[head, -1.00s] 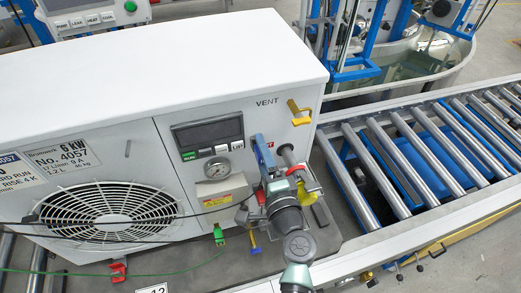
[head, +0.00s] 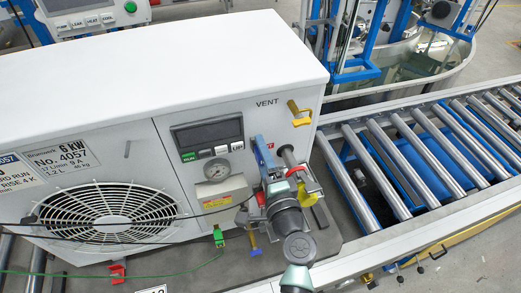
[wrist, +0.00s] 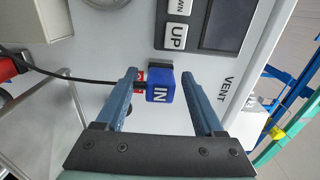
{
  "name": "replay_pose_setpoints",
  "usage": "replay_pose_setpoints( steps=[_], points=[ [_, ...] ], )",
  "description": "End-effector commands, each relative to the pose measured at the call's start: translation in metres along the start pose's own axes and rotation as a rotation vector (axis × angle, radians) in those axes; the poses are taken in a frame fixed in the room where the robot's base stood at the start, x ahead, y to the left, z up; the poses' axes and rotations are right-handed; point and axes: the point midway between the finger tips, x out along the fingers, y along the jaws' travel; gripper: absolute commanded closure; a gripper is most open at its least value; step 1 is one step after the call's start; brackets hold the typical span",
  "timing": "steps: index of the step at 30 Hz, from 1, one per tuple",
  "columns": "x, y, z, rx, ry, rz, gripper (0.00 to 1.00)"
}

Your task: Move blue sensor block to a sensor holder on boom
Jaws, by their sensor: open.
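The blue sensor block (wrist: 161,93), marked "IN", shows in the wrist view in front of the white cabinet, with a black cable running off to its left. My gripper (wrist: 157,78) is open, one blue-grey finger on each side of the block. A gap shows between the block and the right finger; the left finger is nearer to it. In the head view, my gripper (head: 279,190) is at the cabinet front below the display and largely hides the block. I cannot pick out a boom sensor holder with certainty.
The white cabinet (head: 150,65) carries a gauge (head: 217,168), a display (head: 208,131) and a yellow valve handle (head: 299,113) near "VENT". A green connector (head: 218,236) hangs below. A roller conveyor (head: 430,150) runs at the right, with a tank (head: 430,60) behind.

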Motion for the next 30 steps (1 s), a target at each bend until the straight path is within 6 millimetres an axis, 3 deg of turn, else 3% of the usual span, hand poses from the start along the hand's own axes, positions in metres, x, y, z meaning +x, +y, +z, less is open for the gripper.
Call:
replay_pose_setpoints(
  steps=[15,27,30],
  points=[
    [-0.0001,-0.0004,-0.0002,0.0,0.0,-0.001,0.3],
    [0.0,-0.0003,-0.0001,0.0,0.0,0.0,1.0],
    [0.0,-0.0003,-0.0001,0.0,0.0,0.0,1.0]
  ],
)
